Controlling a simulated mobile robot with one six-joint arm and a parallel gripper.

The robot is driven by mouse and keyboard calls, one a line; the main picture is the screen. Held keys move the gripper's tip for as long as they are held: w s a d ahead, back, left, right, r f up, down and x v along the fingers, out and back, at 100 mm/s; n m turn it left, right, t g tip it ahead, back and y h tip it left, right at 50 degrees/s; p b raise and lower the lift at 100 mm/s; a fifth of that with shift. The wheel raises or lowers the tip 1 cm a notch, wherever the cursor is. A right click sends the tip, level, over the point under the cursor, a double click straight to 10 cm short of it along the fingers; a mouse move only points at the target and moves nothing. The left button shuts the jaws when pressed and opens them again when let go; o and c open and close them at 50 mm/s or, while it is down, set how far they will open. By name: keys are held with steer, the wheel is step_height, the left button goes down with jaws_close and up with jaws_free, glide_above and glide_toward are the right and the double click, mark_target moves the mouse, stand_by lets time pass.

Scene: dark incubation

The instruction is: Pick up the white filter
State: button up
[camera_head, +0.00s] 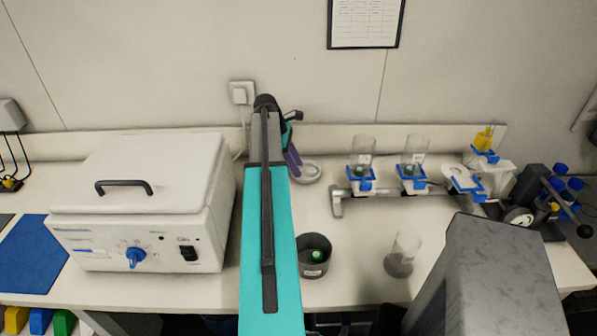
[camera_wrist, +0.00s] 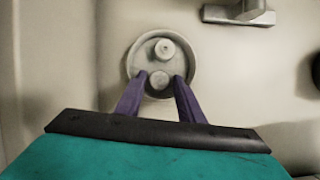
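A pale grey-white round piece (camera_wrist: 134,62) with a raised rim lies on the bench in the wrist view. It carries a small raised white knob (camera_wrist: 164,48) and a second small round part (camera_wrist: 159,80). It may be the white filter; I cannot tell for sure. In the head view the round piece (camera_head: 312,173) lies by the back wall, just right of my gripper (camera_head: 292,158). In the wrist view my gripper's purple fingers (camera_wrist: 160,78) are apart, with their tips over the near part of the piece. Nothing is clamped; whether the tips touch it is unclear.
A white boxy device (camera_head: 145,200) stands left of my arm. A dark cup (camera_head: 314,268) with a green-topped item and a clear beaker (camera_head: 402,255) stand near the front. A metal rail (camera_head: 390,190) with clear funnels on blue holders stands right of the round piece.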

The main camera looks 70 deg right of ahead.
steer(key=c, duration=0.8)
steer(key=shift+r, duration=0.1)
steer(key=shift+r+b, duration=1.75)
steer(key=shift+r, duration=7.2)
steer(key=shift+r, duration=0.1)
